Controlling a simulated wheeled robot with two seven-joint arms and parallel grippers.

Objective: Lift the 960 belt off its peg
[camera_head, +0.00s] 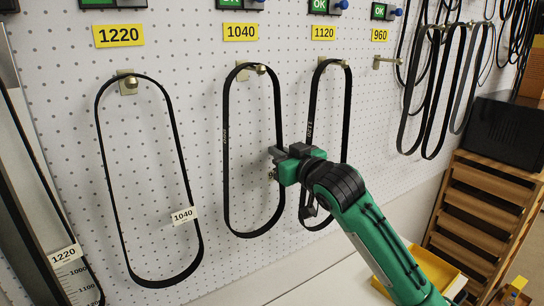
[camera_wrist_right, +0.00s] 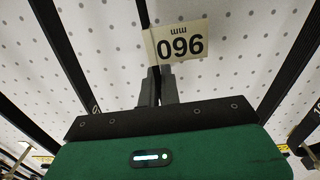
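My right gripper (camera_head: 275,163) is at the right strand of the black belt (camera_head: 226,160) that hangs on the peg (camera_head: 244,70) under the 1040 label. In the right wrist view, its fingers (camera_wrist_right: 160,84) are close together on a black strand. A white tag (camera_wrist_right: 180,42) reading 960 mm, upside down, is on that strand just beyond the fingertips. The belt still loops over its peg. The peg (camera_head: 385,61) under the yellow 960 label (camera_head: 379,35) is bare. My left gripper is not in view.
A belt tagged 1040 (camera_head: 185,216) hangs on the 1220 peg (camera_head: 128,82). Another belt (camera_head: 347,110) hangs on the 1120 peg, close to the right of my gripper. More belts (camera_head: 437,120) hang farther right. A wooden rack (camera_head: 475,205) and yellow bin (camera_head: 435,268) stand at lower right.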

